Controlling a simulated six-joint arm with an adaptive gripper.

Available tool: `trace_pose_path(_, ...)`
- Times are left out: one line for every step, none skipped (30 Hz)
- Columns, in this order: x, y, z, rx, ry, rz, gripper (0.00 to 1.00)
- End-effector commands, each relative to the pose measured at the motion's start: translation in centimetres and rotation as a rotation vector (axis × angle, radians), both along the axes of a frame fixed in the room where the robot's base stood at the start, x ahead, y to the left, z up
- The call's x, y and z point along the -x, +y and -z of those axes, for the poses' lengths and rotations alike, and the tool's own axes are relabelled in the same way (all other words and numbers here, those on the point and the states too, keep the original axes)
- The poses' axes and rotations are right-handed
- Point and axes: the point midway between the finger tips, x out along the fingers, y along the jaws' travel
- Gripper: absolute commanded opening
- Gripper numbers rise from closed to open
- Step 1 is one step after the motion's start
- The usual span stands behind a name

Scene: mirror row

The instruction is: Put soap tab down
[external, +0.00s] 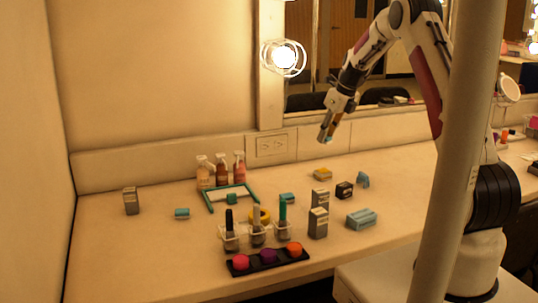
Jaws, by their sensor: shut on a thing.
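My gripper (327,136) is raised above the back of the counter, in front of the back wall below the mirror, pointing down. It is shut on a small pale teal piece, probably the soap tab (326,140), which shows only as a sliver at the fingertips. The fingers hide most of it. The held piece is clear of the counter. A green-rimmed tray (207,200) lies on the counter to the left, with a small green block (232,199) in it.
Several bottles (221,172) stand behind the tray. A clear rack (257,236) with upright tubes and a dark strip of coloured pots (268,261) stand in front. Small blue blocks (362,218), grey boxes (318,223) and a yellow block (322,174) are scattered right. The left counter is mostly bare.

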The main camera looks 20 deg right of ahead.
Motion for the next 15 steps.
trace_pose_path(0.0, 0.0, 0.0, 0.0, 0.0, 0.0, 0.07)
trace_pose_path(0.0, 0.0, 0.0, 0.0, 0.0, 0.0, 0.07)
trace_pose_path(0.0, 0.0, 0.0, 0.0, 0.0, 0.0, 0.07)
trace_pose_path(0.0, 0.0, 0.1, 0.0, 0.0, -0.001, 0.07)
trace_pose_path(0.0, 0.0, 0.2, 0.0, 0.001, -0.001, 0.07)
trace_pose_path(0.0, 0.0, 0.4, 0.0, 0.001, -0.001, 0.07)
trace_pose_path(0.0, 0.0, 0.7, 0.0, 0.001, -0.001, 0.07)
trace_pose_path(0.0, 0.0, 0.9, 0.0, 0.002, -0.001, 0.07)
trace_pose_path(0.1, 0.0, 1.3, 0.0, 0.003, -0.002, 0.07)
trace_pose_path(0.1, 0.0, 1.7, 0.0, 0.003, -0.002, 0.07)
trace_pose_path(0.1, 0.0, 2.0, -0.001, 0.003, -0.001, 0.07)
trace_pose_path(0.0, 0.0, 2.5, 0.0, 0.002, 0.0, 0.07)
trace_pose_path(0.1, 0.0, 3.0, -0.001, 0.003, -0.001, 0.07)
trace_pose_path(0.1, 0.0, 3.4, -0.001, 0.004, -0.001, 0.07)
trace_pose_path(0.1, 0.0, 4.0, -0.001, 0.003, -0.001, 0.07)
